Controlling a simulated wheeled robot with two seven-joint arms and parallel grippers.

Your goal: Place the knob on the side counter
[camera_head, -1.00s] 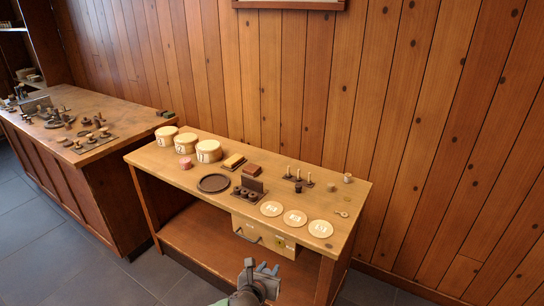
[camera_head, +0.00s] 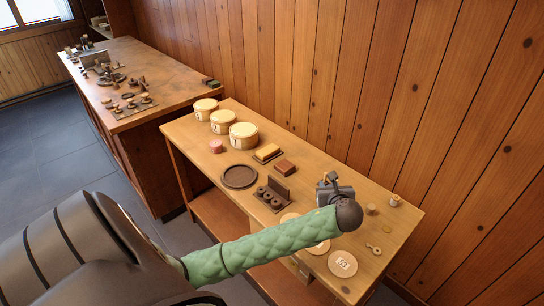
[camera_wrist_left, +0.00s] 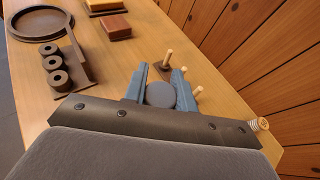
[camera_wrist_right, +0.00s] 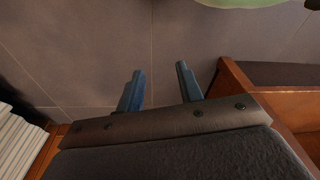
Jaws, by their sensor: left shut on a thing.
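In the left wrist view the knob (camera_wrist_left: 160,95), a dark grey round piece, sits between the fingers of my left gripper (camera_wrist_left: 161,82). The gripper is shut on it. In the head view my left gripper (camera_head: 328,186) is over the right part of the work table (camera_head: 200,150), and its own arm and wrist hide the knob. Whether the knob touches the tabletop I cannot tell. A brown-topped counter (camera_head: 165,68) stands to the left, likely the side counter. My right gripper (camera_wrist_right: 160,88) is open and empty above the floor in the right wrist view.
Light pegs (camera_wrist_left: 168,58) stand close by my left fingers. The table also holds lidded round boxes (camera_head: 243,136), a dark round tray (camera_head: 239,177), a spool rack (camera_head: 272,197) and pale discs (camera_head: 342,263). Several turned pieces (camera_head: 130,103) crowd the left counter's front; its rear right is clearer.

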